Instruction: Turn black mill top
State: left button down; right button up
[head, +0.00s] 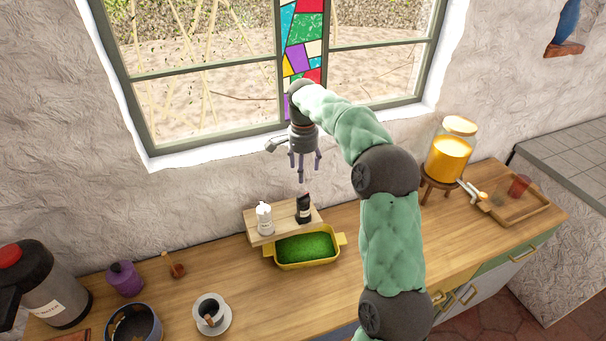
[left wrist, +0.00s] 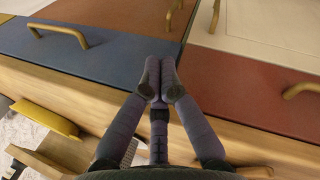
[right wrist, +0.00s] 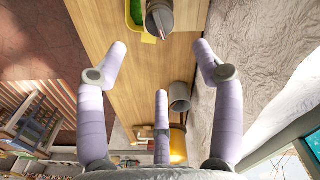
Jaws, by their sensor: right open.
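The black mill (head: 304,209) stands upright on a small wooden riser (head: 284,218), beside a white mill (head: 264,219). My right gripper (head: 303,172) is open and empty, pointing down above the black mill and apart from it. In the right wrist view, my right gripper's spread fingers (right wrist: 160,75) show with nothing between them. A dark cylinder (right wrist: 160,18) at that view's top edge may be the black mill; I cannot be sure. My left gripper (left wrist: 158,82) has its fingers together and empty, low in front of the drawer fronts. It is outside the head view.
A yellow dish (head: 306,265) with green contents sits in front of the riser. A juice dispenser (head: 452,150) stands right. The wall and window are close behind.

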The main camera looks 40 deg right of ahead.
aim_at(302, 195)
jog(key=n+p, duration=0.5)
jog(key=n, duration=0.5)
jog(key=f+n+p, duration=0.1)
jog(key=n+p, duration=0.5)
jog(key=n, duration=0.4)
jog(key=f+n+p, duration=0.1)
jog(key=n+p, duration=0.4)
jog(key=n, duration=0.5)
jog(key=shift+a+n, duration=0.25)
jog(key=shift+n, duration=0.05)
notch_tip(302, 195, down, 10)
jog(key=shift+p, duration=1.25)
jog(key=c, duration=1.1)
